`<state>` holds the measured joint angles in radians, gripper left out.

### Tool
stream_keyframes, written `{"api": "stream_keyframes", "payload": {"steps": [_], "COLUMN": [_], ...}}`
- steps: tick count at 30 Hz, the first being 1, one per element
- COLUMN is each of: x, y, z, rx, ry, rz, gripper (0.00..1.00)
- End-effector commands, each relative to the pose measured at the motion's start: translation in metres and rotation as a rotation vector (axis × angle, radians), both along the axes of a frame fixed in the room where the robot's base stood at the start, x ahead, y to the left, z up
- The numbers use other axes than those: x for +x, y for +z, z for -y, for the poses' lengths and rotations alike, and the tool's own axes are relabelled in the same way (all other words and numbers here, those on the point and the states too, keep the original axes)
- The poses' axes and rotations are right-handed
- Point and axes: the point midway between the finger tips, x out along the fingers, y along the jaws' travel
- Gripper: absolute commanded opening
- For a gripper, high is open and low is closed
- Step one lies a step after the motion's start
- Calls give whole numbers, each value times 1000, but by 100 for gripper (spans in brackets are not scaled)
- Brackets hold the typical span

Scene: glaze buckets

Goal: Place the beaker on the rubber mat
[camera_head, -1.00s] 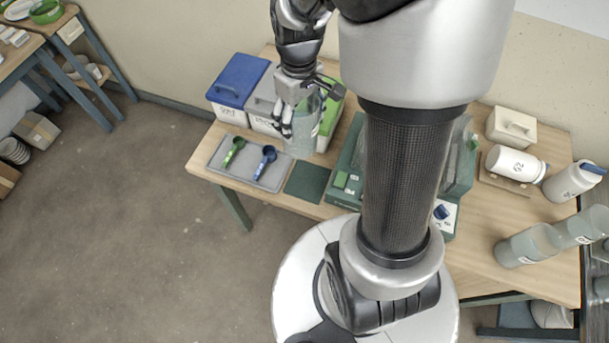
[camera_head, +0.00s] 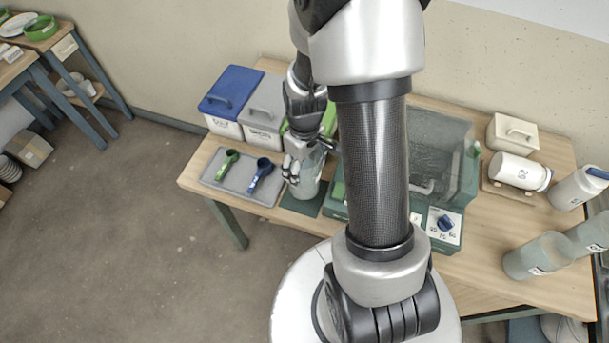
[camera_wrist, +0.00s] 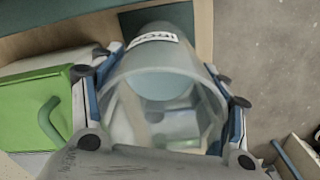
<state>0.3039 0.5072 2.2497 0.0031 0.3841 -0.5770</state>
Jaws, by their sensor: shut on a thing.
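My gripper (camera_head: 302,172) is shut on the clear, greyish beaker (camera_head: 308,188), with fingers on either side of it. In the wrist view the beaker (camera_wrist: 150,90) fills the middle, its open rim towards the camera and a white printed label near the far end. The dark green rubber mat (camera_head: 290,203) lies on the table at the front edge. The beaker is over the mat and looks roughly upright. I cannot tell whether its base touches the mat. Part of the mat (camera_wrist: 133,20) shows beyond the beaker in the wrist view.
A grey tray (camera_head: 232,186) with a green scoop (camera_head: 228,160) and a blue scoop (camera_head: 262,170) lies left of the mat. Blue-lidded (camera_head: 228,95), grey-lidded and green-lidded bins stand behind. A green machine with a clear cover (camera_head: 440,150) stands close to the right.

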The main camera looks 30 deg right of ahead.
Motion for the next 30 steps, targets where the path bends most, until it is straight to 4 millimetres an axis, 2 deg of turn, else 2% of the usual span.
{"api": "stream_keyframes", "payload": {"steps": [9, 19, 20, 30], "x": [0, 1, 0, 0], "y": [-40, -42, -42, -42], "z": [0, 0, 0, 0], "rx": [0, 0, -1, 0], "ry": [0, 0, 0, 0], "rz": [0, 2, 1, 0], "gripper": [8, 8, 70, 90]}}
